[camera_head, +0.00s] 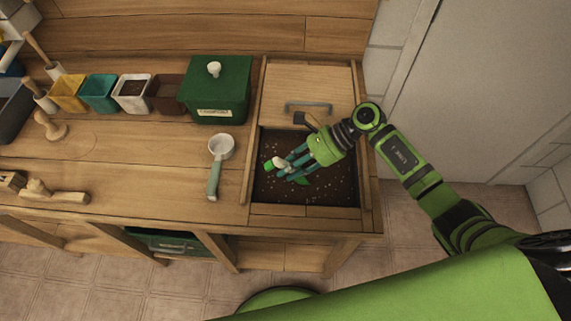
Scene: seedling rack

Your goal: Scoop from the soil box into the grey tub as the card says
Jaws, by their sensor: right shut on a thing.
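The soil box (333,192) is an open bin of dark, speckled soil sunk in the right end of the wooden bench. My right gripper (284,172) reaches in from the right and points down over the soil. I cannot tell whether the tool touches the soil or holds any. A grey tub (12,108) is cut off at the left edge, its contents unclear. I see no readable card. My left gripper is not in view.
A white scoop with a green handle (214,180) lies left of the soil box. A lidded green box (218,92) and several coloured pots (98,95) line the back. A wooden brush (55,193) lies at left. The middle of the bench is clear.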

